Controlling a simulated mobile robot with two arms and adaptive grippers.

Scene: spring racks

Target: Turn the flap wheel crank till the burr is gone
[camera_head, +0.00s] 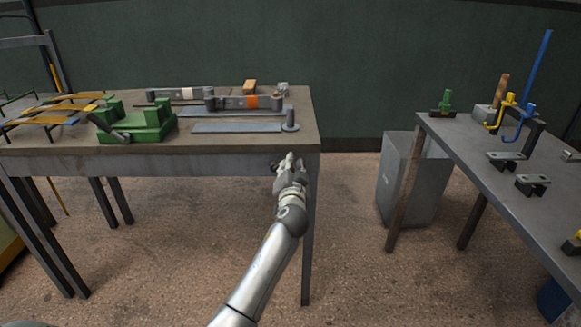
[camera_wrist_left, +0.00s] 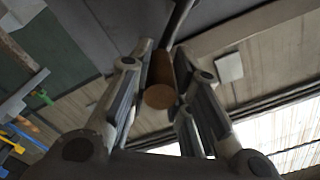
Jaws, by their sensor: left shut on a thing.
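My left gripper (camera_head: 288,163) is at the front right corner of the left bench, at about the height of its front edge. In the left wrist view the fingers (camera_wrist_left: 160,88) are shut around a brown round crank handle (camera_wrist_left: 160,95), its end facing the camera. A dark rod (camera_wrist_left: 180,22) runs up from behind the handle. The handle is not clear in the head view, where the gripper covers that spot. I cannot make out the flap wheel or the burr in either view. My right gripper is not in view.
The left bench (camera_head: 230,164) carries a green vise (camera_head: 137,122), flat metal strips and yellow leaf pieces (camera_head: 60,106). A grey bin (camera_head: 405,185) stands between the benches. The right bench (camera_head: 470,150) holds hooks and small clamps. The floor between the benches is mostly clear.

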